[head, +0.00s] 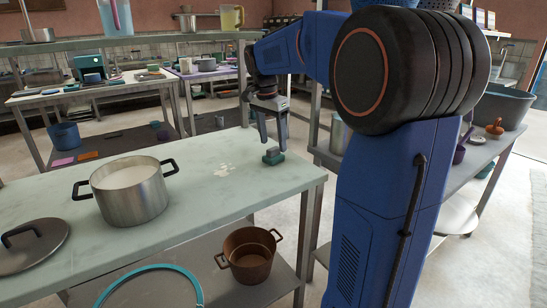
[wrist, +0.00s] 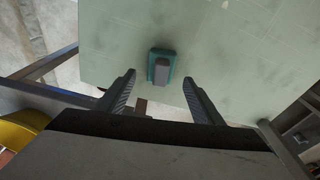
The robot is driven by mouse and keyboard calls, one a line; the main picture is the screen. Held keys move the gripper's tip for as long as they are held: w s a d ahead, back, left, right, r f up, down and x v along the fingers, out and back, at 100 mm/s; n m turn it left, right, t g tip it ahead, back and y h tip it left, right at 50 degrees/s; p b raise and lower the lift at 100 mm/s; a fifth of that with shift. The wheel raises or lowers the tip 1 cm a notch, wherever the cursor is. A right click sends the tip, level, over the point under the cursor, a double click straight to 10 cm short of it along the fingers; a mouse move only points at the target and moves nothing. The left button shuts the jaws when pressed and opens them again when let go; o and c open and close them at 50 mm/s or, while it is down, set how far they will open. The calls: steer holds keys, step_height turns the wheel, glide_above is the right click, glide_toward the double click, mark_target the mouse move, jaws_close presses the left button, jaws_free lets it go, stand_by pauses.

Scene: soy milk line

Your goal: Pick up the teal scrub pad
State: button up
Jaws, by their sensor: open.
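The teal scrub pad (head: 274,159) lies on the pale green table (head: 215,188) near its far right corner, with a grey block-like grip on top. In the wrist view the scrub pad (wrist: 161,67) sits flat on the tabletop, just beyond the fingertips and between their lines. My gripper (head: 271,140) hangs above the pad in the head view, pointing down. In the wrist view my gripper (wrist: 159,80) has its two fingers spread wide with nothing between them. The fingers appear apart from the pad.
A steel pot (head: 130,194) of white liquid stands on the same table, with a lid (head: 34,244) at the left. A brown pot (head: 249,258) is on the shelf below.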

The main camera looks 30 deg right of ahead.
mark_target(273, 148)
steer(key=shift+w+d+f, duration=0.1)
steer(key=shift+d+f, duration=0.05)
steer(key=shift+f, duration=1)
steer(key=shift+d+f, duration=0.1)
steer(key=shift+f, duration=1)
steer(key=c, duration=1.2)
steer(key=shift+o, duration=0.2)
step_height(273, 148, up, 10)
steer(key=shift+r, duration=0.1)
steer(key=o, duration=0.5)
steer(key=c, duration=0.4)
steer(key=shift+o, duration=0.2)
